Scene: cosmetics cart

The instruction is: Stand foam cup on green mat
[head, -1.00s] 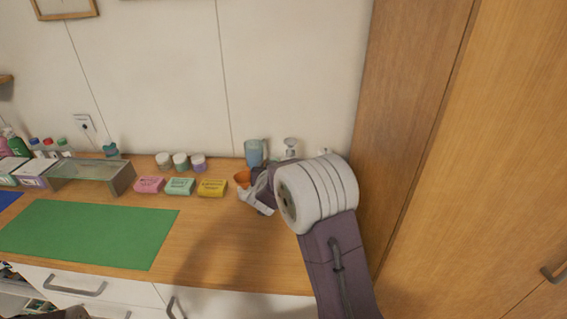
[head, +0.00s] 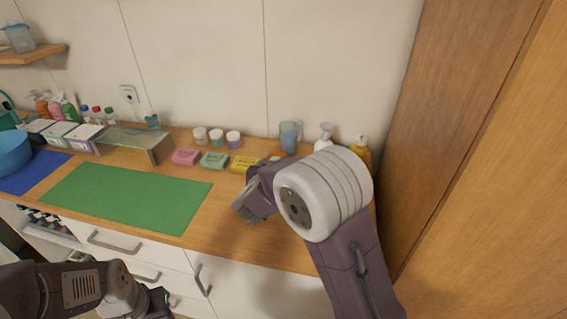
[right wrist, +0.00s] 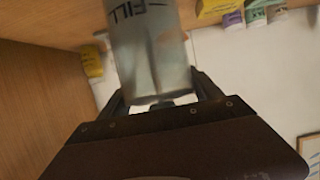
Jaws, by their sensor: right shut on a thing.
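My right gripper (right wrist: 165,100) is shut on a grey, see-through cup marked "FILL", which I take as the foam cup (right wrist: 150,50). Its far end is cut off by the frame edge. In the head view my right gripper (head: 246,208) is above the counter, right of the green mat (head: 130,195), and the cup is hard to make out there. The mat lies flat and bare. My left gripper (head: 155,302) is low at the bottom left, in front of the drawers; its jaws are too unclear to read.
A blue cup (head: 290,137), a white pump bottle (head: 325,138) and a yellow bottle (head: 361,155) stand at the back right. A tall wooden cabinet (head: 450,130) bounds the right.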

